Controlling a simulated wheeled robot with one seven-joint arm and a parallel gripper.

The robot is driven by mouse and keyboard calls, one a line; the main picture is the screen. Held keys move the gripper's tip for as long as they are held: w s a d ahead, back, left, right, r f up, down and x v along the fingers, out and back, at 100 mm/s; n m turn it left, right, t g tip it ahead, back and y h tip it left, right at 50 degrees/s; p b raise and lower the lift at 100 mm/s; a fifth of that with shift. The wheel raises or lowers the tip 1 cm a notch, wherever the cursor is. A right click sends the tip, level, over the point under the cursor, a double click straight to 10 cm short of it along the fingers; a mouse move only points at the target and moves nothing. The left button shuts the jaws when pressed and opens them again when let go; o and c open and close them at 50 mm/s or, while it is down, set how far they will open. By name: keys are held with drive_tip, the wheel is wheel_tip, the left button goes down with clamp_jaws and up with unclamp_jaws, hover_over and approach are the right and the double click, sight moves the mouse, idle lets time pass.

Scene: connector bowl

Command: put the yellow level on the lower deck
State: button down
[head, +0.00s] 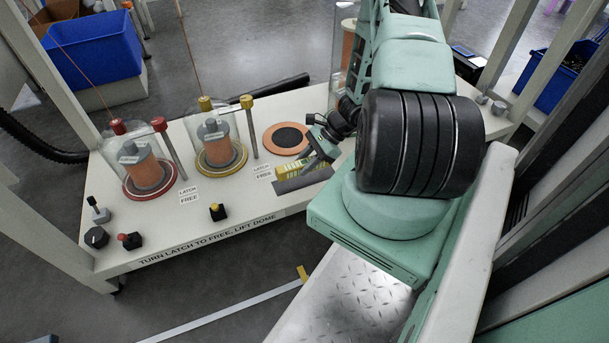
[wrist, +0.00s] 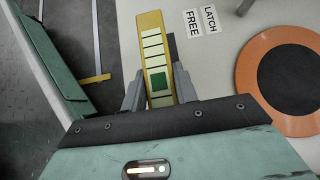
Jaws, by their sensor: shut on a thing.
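The yellow level (wrist: 152,30) is a bar with pale segments and a dark green square. In the wrist view it sits between the two fingers of my gripper (wrist: 158,88), which is shut on it. In the head view the level (head: 290,168) is low over the white bench, close to a dark strip (head: 303,181). I cannot tell whether it still touches the bench. My gripper (head: 312,160) reaches it from the right. A diamond-plate deck (head: 350,292) lies below the bench's front, in the lower middle of the head view.
Two clear domes cover orange cylinders on a red ring (head: 152,192) and a yellow ring (head: 236,168). Upright latch posts (head: 249,128) stand beside them. An orange disc with a black centre (head: 288,138) lies behind the level. Knobs (head: 96,237) line the bench's left front.

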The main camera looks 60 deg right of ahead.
sight(305, 179)
drive_tip(key=shift+f+b, duration=0.9)
drive_tip(key=shift+f, duration=1.05)
drive_tip(key=shift+f, duration=0.15)
drive_tip(key=c, duration=1.1)
unclamp_jaws()
drive_tip(key=shift+r, duration=0.35)
drive_tip(key=p+v, duration=0.6)
drive_tip(key=v, duration=0.4)
drive_tip(key=shift+d+r, duration=0.2)
drive_tip(key=shift+s+d+r+p, duration=0.3)
drive_tip(key=shift+s+d, duration=0.05)
drive_tip(key=shift+d, duration=0.05)
